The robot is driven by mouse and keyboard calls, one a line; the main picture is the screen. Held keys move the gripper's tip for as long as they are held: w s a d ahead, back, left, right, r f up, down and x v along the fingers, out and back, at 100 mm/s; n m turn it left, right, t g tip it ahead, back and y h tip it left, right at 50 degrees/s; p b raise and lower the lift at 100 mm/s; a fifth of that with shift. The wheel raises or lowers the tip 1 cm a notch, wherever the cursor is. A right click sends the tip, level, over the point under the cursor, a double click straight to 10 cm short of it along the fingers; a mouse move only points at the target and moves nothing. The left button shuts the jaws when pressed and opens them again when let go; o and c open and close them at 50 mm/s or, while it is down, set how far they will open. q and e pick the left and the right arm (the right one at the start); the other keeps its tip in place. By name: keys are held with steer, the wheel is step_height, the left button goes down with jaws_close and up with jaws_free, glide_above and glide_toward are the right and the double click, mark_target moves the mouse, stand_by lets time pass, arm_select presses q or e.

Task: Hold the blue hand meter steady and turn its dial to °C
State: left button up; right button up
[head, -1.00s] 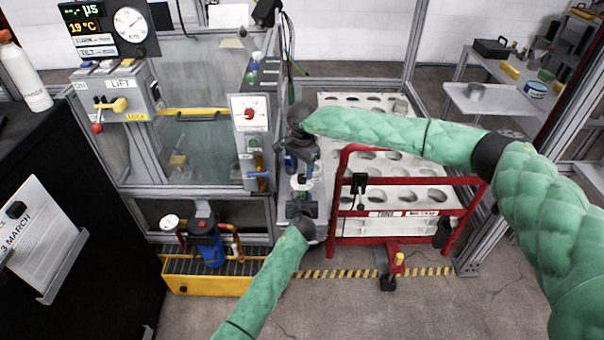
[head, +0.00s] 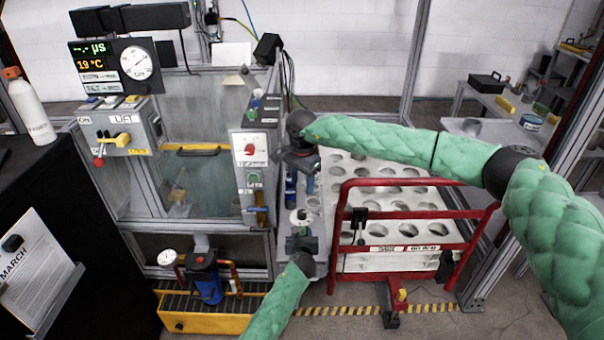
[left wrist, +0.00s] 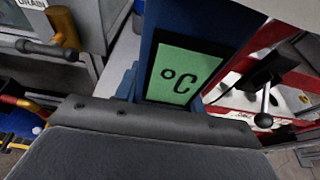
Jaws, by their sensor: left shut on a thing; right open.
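The blue hand meter shows close up in the left wrist view, its blue body (left wrist: 147,47) rising beyond my left gripper. Its green screen (left wrist: 181,77) reads °C. My left gripper (head: 300,243) is shut on the meter; its grey jaw fills the bottom of the left wrist view. In the head view a small white and green part (head: 300,216) sits just above the left gripper, too small to read. My right gripper (head: 298,168) is open, above it and apart from it. The dial's pointer cannot be made out.
A red-railed cart with a white holed tray (head: 408,231) stands to the right. A control box with a red knob (head: 249,150) stands to the left. A yellow tray (head: 205,322) with a blue filter housing (head: 206,284) is at lower left. A dark cabinet (head: 75,220) fills the left edge.

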arm_select(q)
steer(key=o, duration=1.3)
steer(key=v, duration=1.2)
